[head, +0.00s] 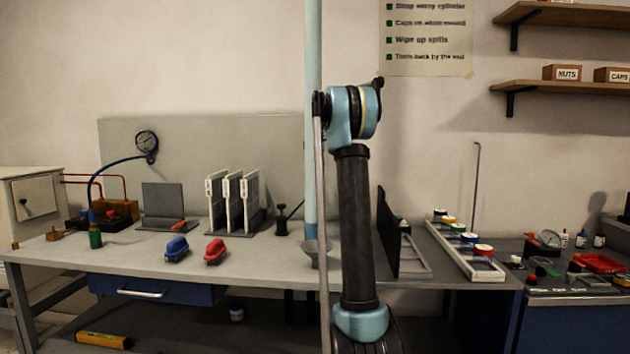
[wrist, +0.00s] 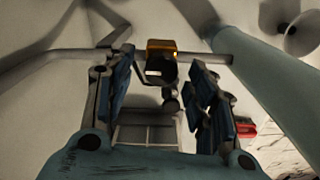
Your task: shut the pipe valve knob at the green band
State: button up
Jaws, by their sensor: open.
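In the head view a brass-coloured block (head: 118,208) sits at the left end of the bench, with thin red pipes (head: 97,177) running to it and dark parts in front of it. I cannot make out a valve knob or a green band there. My gripper (wrist: 162,92) shows in the wrist view, its blue-padded fingers apart with nothing clearly held between them. An amber block (wrist: 161,46) with a dark rounded part below it shows beyond and between the fingers; I cannot tell whether they touch. The gripper does not show in the head view.
A gauge (head: 147,142) with a blue hose hangs on the grey back panel. A green bottle (head: 95,237), blue clamp (head: 176,248), red clamp (head: 215,251) and white rack plates (head: 232,203) stand on the bench. A pale vertical pole (head: 313,130) stands beside my arm.

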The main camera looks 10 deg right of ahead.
jog(key=shift+f, duration=0.55)
jog(key=c, duration=1.1)
